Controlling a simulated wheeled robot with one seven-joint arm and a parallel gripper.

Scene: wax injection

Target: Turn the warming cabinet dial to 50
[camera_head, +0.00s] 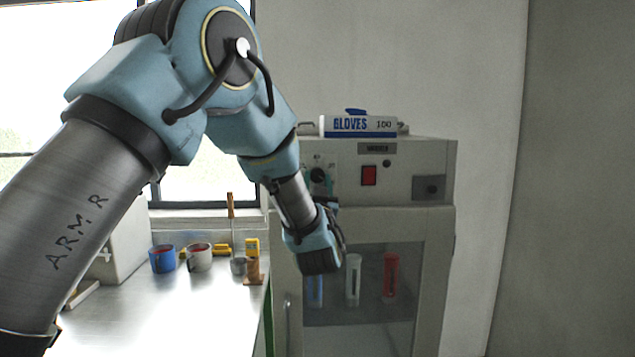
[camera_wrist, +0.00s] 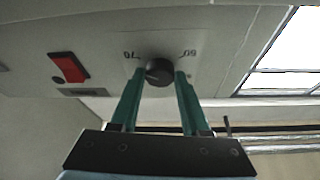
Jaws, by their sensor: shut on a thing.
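The warming cabinet (camera_head: 440,250) stands right of the bench, with a control panel across its top. Its black dial (camera_head: 318,174) is at the panel's left, partly hidden by my arm in the head view. In the wrist view the dial (camera_wrist: 158,71) sits between the green fingers of my gripper (camera_wrist: 159,80), which is shut on it. The dial's pointer is too small to read. A red switch (camera_head: 369,175) is right of the dial, and it also shows in the wrist view (camera_wrist: 68,67).
A glove box (camera_head: 358,126) lies on top of the cabinet. Colored tubes, including a red one (camera_head: 390,277), stand behind the cabinet's glass door.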

